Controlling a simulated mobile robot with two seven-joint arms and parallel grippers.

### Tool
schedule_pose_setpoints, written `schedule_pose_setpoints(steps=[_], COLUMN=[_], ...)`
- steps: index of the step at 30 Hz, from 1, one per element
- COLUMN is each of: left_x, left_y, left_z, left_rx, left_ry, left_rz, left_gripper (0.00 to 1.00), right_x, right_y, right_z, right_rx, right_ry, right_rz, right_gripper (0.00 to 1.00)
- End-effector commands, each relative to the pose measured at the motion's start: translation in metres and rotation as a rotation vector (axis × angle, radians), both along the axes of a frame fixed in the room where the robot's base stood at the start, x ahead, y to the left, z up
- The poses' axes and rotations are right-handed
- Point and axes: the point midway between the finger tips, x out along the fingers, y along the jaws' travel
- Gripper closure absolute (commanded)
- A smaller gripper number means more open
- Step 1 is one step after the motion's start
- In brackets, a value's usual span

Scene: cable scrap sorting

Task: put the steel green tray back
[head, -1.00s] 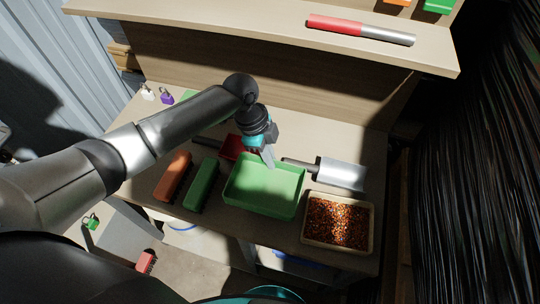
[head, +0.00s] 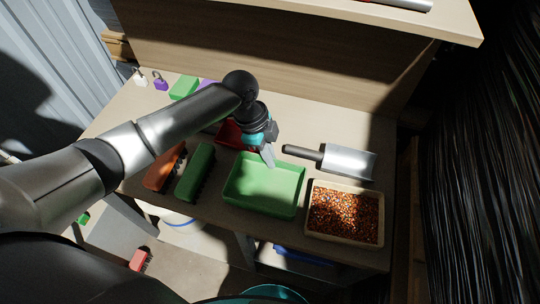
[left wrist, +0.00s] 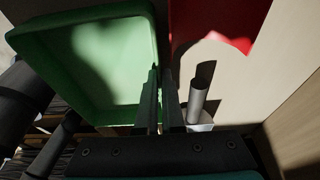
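The green tray (head: 263,208) is a shallow, empty, rectangular tray in the middle of the head view, in front of the workbench's back panel. My left gripper (head: 268,158) is at its back rim, fingers pointing down. In the left wrist view the tray (left wrist: 95,60) fills the upper left, and the fingers (left wrist: 163,103) are close together on its side wall. The gripper is shut on the tray. The gap between tray and bench is hard to judge. My right gripper is not in view.
A tan bin of copper granules (head: 343,215) stands right of the tray, with a metal scoop (head: 347,160) behind it. Green (head: 195,172) and orange (head: 163,168) brushes lie to the left. A red object (head: 230,134) is partly hidden behind my arm. A shelf (head: 420,18) overhangs the back.

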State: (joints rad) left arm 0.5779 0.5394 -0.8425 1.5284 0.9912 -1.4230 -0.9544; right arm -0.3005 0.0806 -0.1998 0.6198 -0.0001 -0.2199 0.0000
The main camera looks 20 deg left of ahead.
Motion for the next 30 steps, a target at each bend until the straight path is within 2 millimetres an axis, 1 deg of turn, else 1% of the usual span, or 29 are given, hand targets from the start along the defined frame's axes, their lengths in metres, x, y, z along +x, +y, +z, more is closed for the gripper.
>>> schedule_pose_setpoints(steps=[5, 25, 26, 30], left_x=[0.0, 0.0, 0.0, 0.0], left_y=[0.0, -0.001, -0.001, 0.0], left_z=[0.0, -0.014, -0.013, -0.013], left_rx=[-0.001, -0.001, -0.001, -0.001], left_ry=[-0.001, -0.001, -0.001, -0.001], left_rz=[0.0, 0.0, 0.0, 0.0], left_gripper=[1.0, 1.0, 0.92, 0.76], right_x=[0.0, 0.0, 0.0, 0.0], right_y=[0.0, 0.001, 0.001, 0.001], right_z=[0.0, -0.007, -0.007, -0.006], right_rx=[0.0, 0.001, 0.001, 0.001], right_ry=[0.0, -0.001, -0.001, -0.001], right_rz=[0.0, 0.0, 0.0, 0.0], right_gripper=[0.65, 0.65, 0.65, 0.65])
